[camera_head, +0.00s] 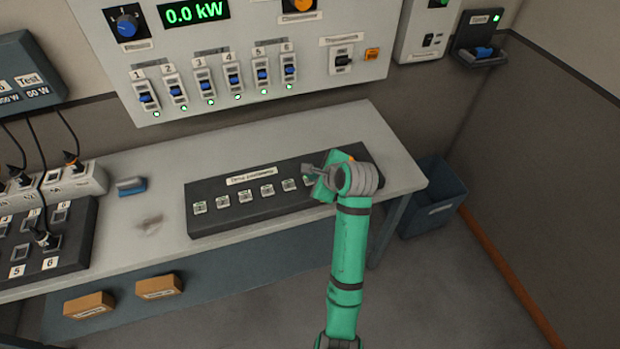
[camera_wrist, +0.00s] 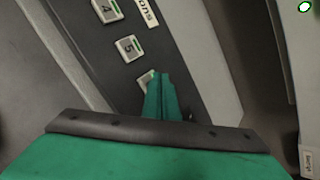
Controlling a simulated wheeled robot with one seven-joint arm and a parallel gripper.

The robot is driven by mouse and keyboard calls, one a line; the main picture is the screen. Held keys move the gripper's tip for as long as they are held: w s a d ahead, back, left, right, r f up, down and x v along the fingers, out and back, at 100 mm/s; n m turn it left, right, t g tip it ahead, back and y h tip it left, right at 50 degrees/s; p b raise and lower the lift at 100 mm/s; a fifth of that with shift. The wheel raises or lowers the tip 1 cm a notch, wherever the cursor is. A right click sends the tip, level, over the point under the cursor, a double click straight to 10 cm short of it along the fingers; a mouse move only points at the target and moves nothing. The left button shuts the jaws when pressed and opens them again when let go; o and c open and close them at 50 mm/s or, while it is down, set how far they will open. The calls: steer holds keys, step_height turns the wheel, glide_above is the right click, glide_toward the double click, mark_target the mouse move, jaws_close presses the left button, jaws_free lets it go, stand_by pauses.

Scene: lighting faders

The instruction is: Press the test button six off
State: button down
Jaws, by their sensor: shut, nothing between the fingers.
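A dark button panel (camera_head: 236,221) lies on the bench with a row of small pale square buttons. In the head view my gripper (camera_head: 321,190) is over the panel's right part, hiding that button.
Wall switches numbered 1 to 6 (camera_head: 233,82) with lit green lamps sit behind the bench, under a 0.0 kW display (camera_head: 194,12). A plug panel (camera_head: 20,262) stands left, near a blue block (camera_head: 131,186). A bin (camera_head: 434,198) stands right of the bench.

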mark_target(312, 182)
steer(key=shift+f, duration=0.25)
stand_by(0.3)
steer(key=shift+r, duration=0.45)
steer(key=shift+r, duration=0.1)
steer(key=shift+r, duration=2.9)
